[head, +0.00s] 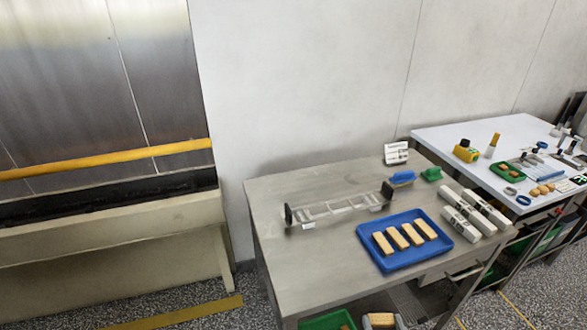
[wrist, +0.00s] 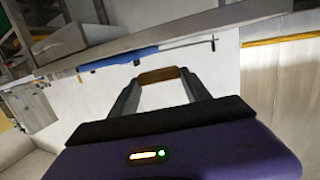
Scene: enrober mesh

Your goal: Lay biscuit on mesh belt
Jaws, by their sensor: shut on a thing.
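My gripper (wrist: 160,84) is shut on a tan biscuit (wrist: 160,74), held crosswise between its two fingertips in the wrist view. At the bottom edge of the head view, the biscuit (head: 381,320) shows between the grey fingers, in front of the steel table. Several more biscuits (head: 404,237) lie side by side in a blue tray (head: 447,244) on that table. The held biscuit is apart from tray and strip.
A yellow rail (head: 110,159) runs above the dark strip. The steel table (head: 300,263) bears a ladder-like rack (head: 340,208), white bars (head: 462,222) and a blue brush (head: 402,178). A cluttered white table (head: 450,135) stands at right.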

